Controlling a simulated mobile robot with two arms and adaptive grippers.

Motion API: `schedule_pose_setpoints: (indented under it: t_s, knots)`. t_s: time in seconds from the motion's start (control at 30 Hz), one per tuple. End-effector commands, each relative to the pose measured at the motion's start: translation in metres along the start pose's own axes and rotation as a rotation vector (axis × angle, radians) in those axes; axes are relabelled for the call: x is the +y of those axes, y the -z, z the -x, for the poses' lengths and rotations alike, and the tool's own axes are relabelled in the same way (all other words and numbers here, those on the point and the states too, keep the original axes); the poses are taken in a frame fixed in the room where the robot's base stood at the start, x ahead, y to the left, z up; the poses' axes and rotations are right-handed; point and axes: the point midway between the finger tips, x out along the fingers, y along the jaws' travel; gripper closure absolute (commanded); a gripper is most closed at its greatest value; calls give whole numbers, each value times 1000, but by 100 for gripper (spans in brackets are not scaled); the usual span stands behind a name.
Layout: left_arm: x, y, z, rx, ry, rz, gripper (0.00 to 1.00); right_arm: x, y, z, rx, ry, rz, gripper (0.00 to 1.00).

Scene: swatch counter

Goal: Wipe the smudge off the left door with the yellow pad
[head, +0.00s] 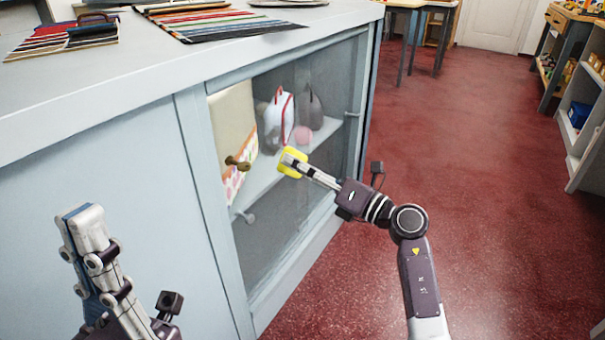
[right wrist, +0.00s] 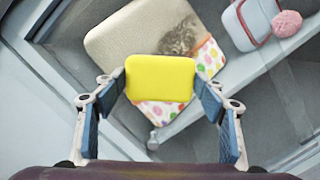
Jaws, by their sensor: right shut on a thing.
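The yellow pad (head: 291,162) is in my right gripper (head: 302,165), in front of the cabinet's glass door (head: 283,225). In the right wrist view the yellow pad (right wrist: 160,79) sits between the two fingers, flat face toward the camera. A brownish-grey smudge (right wrist: 182,37) shows just above the pad, over the beige item behind the glass. I cannot tell whether the pad touches the glass. My left gripper (head: 85,214) is at the lower left of the head view, apart from the cabinet front; its fingers overlap, hiding any gap.
Behind the glass, a white bag with red trim (head: 279,118) and a grey bag (head: 310,108) stand on a shelf. Fabric swatches (head: 222,20) lie on the countertop. The red floor (head: 470,180) at right is clear.

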Motion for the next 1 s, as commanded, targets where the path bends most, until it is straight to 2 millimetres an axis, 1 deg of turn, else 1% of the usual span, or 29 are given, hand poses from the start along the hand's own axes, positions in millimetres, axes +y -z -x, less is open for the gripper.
schedule_pose_setpoints:
  t_s: [0.3,0.5,0.7,1.0]
  knots:
    - [0,-4,13,-1,-1,0,100,0,6,-32,1,-4,0,55]
    - [0,-5,17,4,-4,-1,100,1,8,-48,1,-4,0,55]
    - [0,-6,18,6,-5,-1,100,2,8,-56,2,-3,1,55]
    - [0,-6,18,5,-5,-1,100,2,8,-56,3,-3,1,55]
